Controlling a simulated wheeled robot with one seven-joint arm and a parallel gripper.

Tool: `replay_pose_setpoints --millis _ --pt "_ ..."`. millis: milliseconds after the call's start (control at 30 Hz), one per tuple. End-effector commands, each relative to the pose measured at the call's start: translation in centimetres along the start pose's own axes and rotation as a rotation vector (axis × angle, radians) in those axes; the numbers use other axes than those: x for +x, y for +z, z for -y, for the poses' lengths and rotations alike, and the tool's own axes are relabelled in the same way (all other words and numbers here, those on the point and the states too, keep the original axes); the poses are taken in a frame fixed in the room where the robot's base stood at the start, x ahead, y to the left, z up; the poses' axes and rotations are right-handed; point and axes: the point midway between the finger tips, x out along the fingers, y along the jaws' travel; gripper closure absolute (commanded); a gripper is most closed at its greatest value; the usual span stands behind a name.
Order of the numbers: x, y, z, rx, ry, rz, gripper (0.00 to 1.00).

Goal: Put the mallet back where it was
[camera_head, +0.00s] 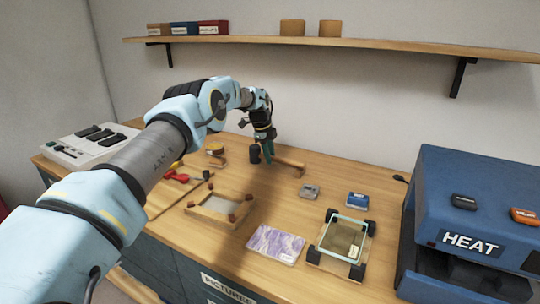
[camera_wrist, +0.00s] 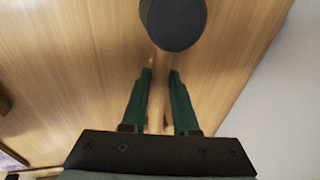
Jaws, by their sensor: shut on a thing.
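The mallet has a dark round head (camera_head: 254,154) and a pale wooden handle (camera_head: 290,163) that points to the right in the head view. My gripper (camera_head: 267,157) points down, with its green fingers shut on the handle close to the head. In the wrist view, the mallet head (camera_wrist: 173,22) is at the top, and the handle runs down between the green fingertips (camera_wrist: 160,75). The mallet is roughly level, at or just above the wooden bench (camera_head: 225,262); I cannot tell whether it touches.
A wooden frame (camera_head: 192,208), a purple patterned sheet (camera_head: 275,244), a glass-topped frame (camera_head: 341,239), a grey block (camera_head: 309,191) and a blue box (camera_head: 358,201) lie in front. A blue HEAT machine (camera_head: 470,205) stands right. A wall shelf (camera_head: 350,43) hangs above. Bare wood surrounds the mallet.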

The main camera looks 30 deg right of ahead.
Motion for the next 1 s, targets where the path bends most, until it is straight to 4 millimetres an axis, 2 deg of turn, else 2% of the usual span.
replay_pose_setpoints --millis 100,133,367,767,867,1000 --pt "0.3 0.0 0.0 0.000 -0.001 0.000 1.00" --pt "0.3 0.0 -0.1 0.000 0.000 0.000 0.70" --pt "0.2 0.0 -0.1 0.000 0.001 0.000 0.44" --pt "-0.5 0.0 0.0 0.000 -0.001 0.000 0.42" --pt "-1.9 0.0 0.1 0.000 -0.002 0.000 0.42" --pt "-4.7 0.1 0.0 0.000 -0.003 0.001 0.42"
